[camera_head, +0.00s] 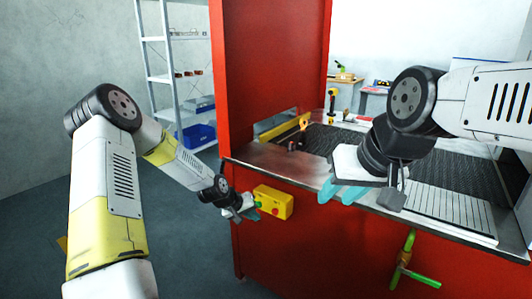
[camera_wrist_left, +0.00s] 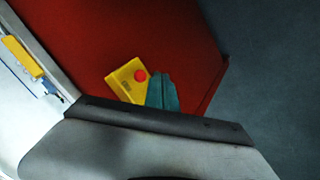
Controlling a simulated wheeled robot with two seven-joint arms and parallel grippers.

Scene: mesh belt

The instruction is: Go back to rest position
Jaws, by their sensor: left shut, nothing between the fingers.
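My left gripper (camera_head: 250,213) is low at the front of the red machine, beside the yellow button box (camera_head: 273,202). Its teal fingers are shut and empty in the left wrist view (camera_wrist_left: 162,92). There they overlap the edge of the yellow box (camera_wrist_left: 122,78) in the picture; whether they touch it I cannot tell. A red button (camera_wrist_left: 140,76) and, in the head view, a green one show on the box. My right gripper (camera_head: 343,191) is over the machine's front edge, teal fingers pointing down and left; their opening is unclear.
The red machine (camera_head: 270,70) has a metal front ledge (camera_head: 285,165) and a dark mesh belt (camera_head: 448,160). A green-handled valve (camera_head: 405,258) sticks out of its front. A shelf rack (camera_head: 165,78) with blue bins stands behind.

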